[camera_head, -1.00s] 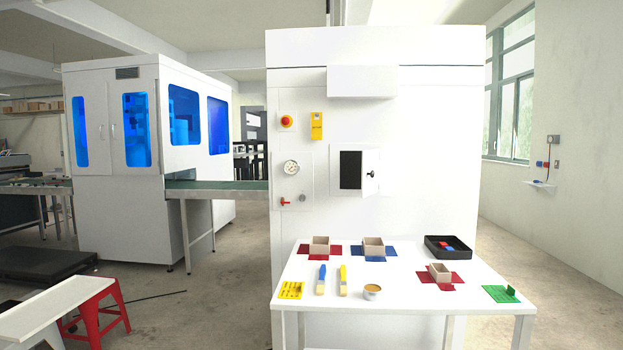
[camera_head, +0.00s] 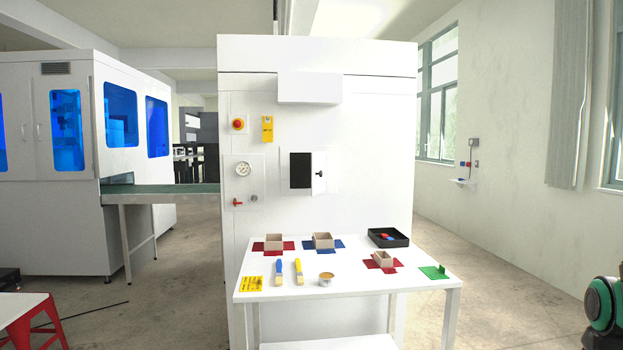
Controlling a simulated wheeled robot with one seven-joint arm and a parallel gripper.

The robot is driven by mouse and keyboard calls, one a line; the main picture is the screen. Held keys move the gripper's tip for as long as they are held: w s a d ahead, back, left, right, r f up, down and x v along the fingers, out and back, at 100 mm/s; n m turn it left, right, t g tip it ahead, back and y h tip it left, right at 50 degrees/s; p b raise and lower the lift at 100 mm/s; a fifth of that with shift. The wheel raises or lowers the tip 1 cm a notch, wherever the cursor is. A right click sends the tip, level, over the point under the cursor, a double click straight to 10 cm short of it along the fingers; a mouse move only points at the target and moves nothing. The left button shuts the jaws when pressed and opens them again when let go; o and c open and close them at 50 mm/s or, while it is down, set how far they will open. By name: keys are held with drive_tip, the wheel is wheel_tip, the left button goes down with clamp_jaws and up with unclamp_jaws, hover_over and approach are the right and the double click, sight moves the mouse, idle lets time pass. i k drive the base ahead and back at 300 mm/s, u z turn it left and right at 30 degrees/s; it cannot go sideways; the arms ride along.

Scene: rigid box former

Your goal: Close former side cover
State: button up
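The box former (camera_head: 360,115) is a tall white cabinet in the middle of the view. On its front, a small side cover (camera_head: 319,173) with a black knob stands beside a dark opening (camera_head: 300,170). The opening shows black, so the cover does not lie over it. The exact angle of the cover is hard to tell from here. My gripper is not in view.
A white table (camera_head: 420,258) stands in front of the former, with small boxes, two brushes, a cup and a black tray (camera_head: 388,237) on it. A red stool (camera_head: 42,322) is at lower left. Floor between is clear.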

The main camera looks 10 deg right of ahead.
sight(318, 158)
drive_tip(key=u, duration=0.1)
drive_tip(key=i, duration=1)
drive_tip(key=z, duration=0.05)
